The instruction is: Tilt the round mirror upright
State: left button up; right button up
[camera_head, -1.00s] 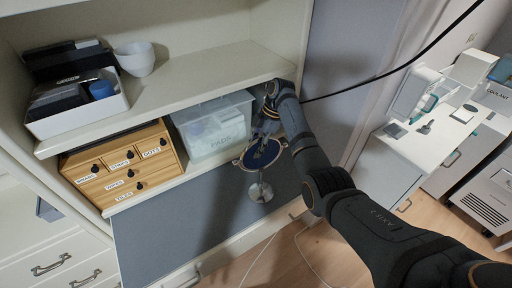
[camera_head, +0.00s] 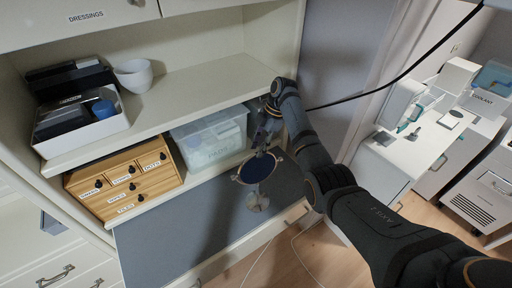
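The round mirror (camera_head: 258,169) has a dark blue face in a light frame on a stand with a round silver base (camera_head: 257,202). It stands on the grey fold-down surface (camera_head: 185,232) below the shelf and its face looks tilted back. My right gripper (camera_head: 265,146) is at the mirror's far upper edge, pointing down. It seems to touch or nearly touch the frame. The fingers are small and dark here, so I cannot tell whether they are open or shut. My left gripper is not in view.
A clear plastic bin (camera_head: 212,138) and a wooden drawer box (camera_head: 125,185) stand on the lower shelf left of the mirror. A white bowl (camera_head: 134,74) and a white tray (camera_head: 80,122) sit on the shelf above. The grey surface left of the mirror is clear.

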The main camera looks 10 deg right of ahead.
jog(key=p+v, duration=0.3)
jog(key=v, duration=0.2)
jog(key=shift+s+d+r+p, duration=0.1)
jog(key=shift+s+r+p, duration=0.05)
jog(key=shift+p, duration=0.2)
dwell(0.3)
jog(key=v, duration=0.7)
jog(key=shift+r, duration=0.2)
